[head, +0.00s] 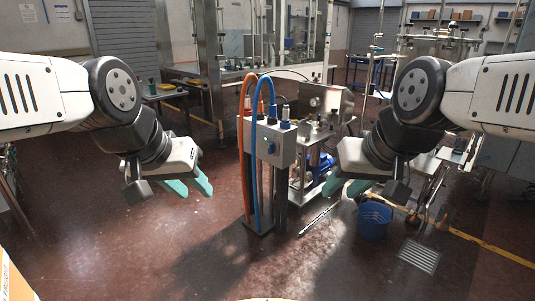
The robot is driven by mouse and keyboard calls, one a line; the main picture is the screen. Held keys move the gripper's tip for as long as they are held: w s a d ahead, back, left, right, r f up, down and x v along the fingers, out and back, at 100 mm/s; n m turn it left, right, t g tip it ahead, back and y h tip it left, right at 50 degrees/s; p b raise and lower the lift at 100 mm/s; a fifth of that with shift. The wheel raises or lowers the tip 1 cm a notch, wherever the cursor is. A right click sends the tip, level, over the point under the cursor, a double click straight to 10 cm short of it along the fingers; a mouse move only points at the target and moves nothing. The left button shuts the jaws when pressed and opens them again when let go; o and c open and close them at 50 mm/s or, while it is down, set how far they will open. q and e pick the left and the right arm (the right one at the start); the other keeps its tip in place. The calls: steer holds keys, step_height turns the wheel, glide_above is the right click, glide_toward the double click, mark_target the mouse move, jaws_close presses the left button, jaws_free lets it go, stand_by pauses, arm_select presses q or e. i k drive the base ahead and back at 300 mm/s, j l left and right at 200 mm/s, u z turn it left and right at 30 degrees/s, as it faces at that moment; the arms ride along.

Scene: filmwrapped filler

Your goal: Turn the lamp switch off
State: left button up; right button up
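A grey control box (280,152) stands upright on a dark post in the middle of the head view. No lamp is clearly identifiable. My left gripper (190,188), with teal fingers, is to the left of the box, fingers apart and empty. My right gripper (346,188) is to the right of the box, fingers apart and empty. Neither appears to touch the box.
An orange hose (244,180) and a blue hose (254,110) loop over the box and hang down its left part. Steel machinery (325,100) stands behind. A blue bucket (374,221) is on the floor at right, near a drain grate (419,256). The front floor is clear.

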mark_target(272, 146)
steer(key=i+u, duration=0.2)
steer(key=u, duration=0.25)
steer(key=i+l+u, duration=0.75)
steer(key=i+l, duration=0.2)
steer(key=l, duration=0.15)
steer(key=i+l, duration=0.2)
steer(key=i+l+u, duration=0.1)
steer(key=l, duration=0.35)
steer(key=i+l, duration=0.25)
steer(key=l+u, duration=0.05)
steer(key=l, duration=0.05)
